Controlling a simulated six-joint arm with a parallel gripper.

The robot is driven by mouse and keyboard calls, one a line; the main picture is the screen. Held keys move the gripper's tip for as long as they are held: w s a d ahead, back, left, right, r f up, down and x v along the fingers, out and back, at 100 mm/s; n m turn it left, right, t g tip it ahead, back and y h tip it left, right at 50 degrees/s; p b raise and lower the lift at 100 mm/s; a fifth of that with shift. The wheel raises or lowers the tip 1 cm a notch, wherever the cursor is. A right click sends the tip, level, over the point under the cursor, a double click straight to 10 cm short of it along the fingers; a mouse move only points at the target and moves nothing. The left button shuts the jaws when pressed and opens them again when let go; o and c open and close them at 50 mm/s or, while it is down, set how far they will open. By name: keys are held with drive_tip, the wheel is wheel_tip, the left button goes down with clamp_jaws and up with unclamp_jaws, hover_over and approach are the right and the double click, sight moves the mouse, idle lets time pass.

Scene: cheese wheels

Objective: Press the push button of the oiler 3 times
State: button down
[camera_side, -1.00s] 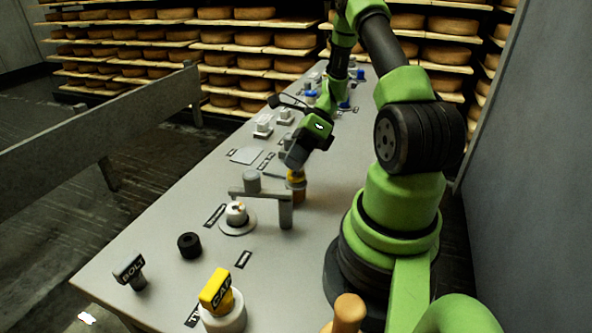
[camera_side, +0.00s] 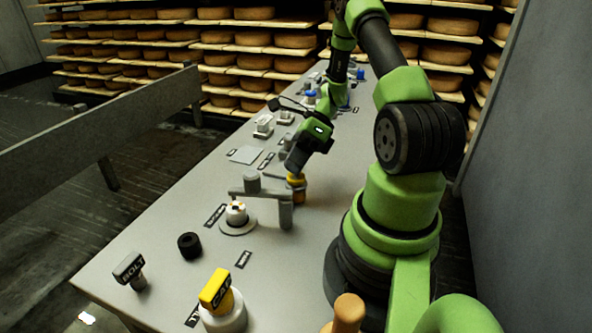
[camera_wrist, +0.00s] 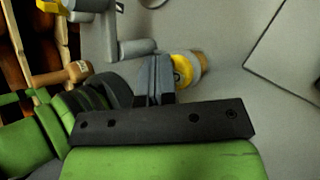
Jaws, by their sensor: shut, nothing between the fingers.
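The oiler (camera_side: 299,194) is a small orange-brown cylinder with a yellow top, standing on the grey bench. It also shows in the wrist view as a tan body with a yellow ring (camera_wrist: 182,70). My gripper (camera_side: 292,168) is shut and empty, tilted, with its tips right at the oiler's top. In the wrist view my shut grey fingers (camera_wrist: 155,72) overlap the yellow top's edge. The fingers hide the push button, so I cannot tell whether it is pressed down.
A grey bracket (camera_side: 286,212) stands just in front of the oiler. A white-topped knob (camera_side: 236,212), a black cylinder (camera_side: 190,245), a BOLT block (camera_side: 129,267) and a yellow CAP block (camera_side: 216,287) stand nearer. Bench (camera_side: 330,150) right of the oiler is clear.

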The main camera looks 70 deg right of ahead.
drive_tip(key=shift+r, duration=1.3)
drive_tip(key=shift+r, duration=2.5)
drive_tip(key=w+a+r+n+g+h, duration=0.15)
drive_tip(key=a+r+n+h, duration=0.25)
drive_tip(key=a+r+n, duration=0.7)
drive_tip(key=s+a+r+n+t+h, duration=0.2)
drive_tip(key=s+a+r+n+t, duration=0.3)
drive_tip(key=n, duration=1.1)
drive_tip(key=s+a, duration=0.2)
drive_tip(key=shift+s+a+r+n, duration=0.3)
drive_tip(key=shift+a+n, duration=0.05)
drive_tip(key=shift+n, duration=0.05)
